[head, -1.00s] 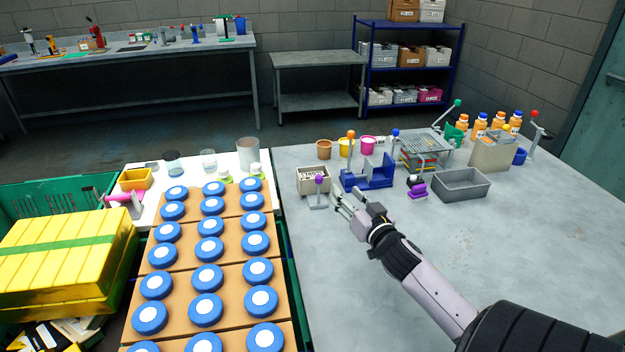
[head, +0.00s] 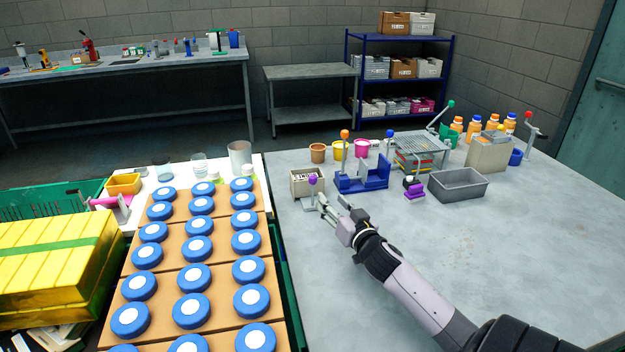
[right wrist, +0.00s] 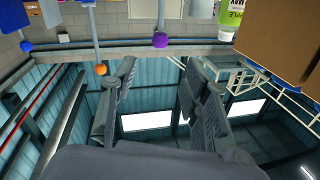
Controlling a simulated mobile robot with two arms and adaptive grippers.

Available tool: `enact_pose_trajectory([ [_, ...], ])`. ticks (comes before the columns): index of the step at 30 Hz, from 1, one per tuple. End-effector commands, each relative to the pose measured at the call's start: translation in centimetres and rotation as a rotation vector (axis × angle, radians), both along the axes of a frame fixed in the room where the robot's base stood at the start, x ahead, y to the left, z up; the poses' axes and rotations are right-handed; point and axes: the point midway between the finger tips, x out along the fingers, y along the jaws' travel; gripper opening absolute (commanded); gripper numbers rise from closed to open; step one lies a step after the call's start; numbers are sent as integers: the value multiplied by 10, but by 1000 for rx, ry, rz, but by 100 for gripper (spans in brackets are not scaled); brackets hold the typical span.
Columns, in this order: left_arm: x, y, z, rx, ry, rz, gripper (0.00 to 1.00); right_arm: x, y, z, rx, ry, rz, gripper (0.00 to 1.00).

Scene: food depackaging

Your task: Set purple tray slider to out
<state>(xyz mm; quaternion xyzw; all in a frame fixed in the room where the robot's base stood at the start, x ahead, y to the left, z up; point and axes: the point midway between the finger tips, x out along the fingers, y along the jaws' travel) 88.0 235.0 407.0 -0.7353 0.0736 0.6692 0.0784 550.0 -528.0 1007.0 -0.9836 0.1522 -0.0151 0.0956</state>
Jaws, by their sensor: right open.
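Whether a finger touches the stem is unclear. My left gripper is out of view.
A blue fixture (head: 362,180) with orange and blue knobbed levers stands behind my right gripper. A small purple block (head: 415,192) and a grey bin (head: 458,185) are to the right. Blue-lidded jars (head: 245,243) stand at left. The table's front is clear.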

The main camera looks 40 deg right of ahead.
Motion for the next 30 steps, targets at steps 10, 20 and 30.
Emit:
enact_pose_trajectory([
  [10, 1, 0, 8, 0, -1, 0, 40, 66, -22, 2, -1, -1, -2, 42],
  [20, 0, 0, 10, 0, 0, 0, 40, 113, -36, 1, 0, -1, -1, 42],
  [30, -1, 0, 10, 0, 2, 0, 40, 127, -40, 0, -2, 2, 0, 42],
])
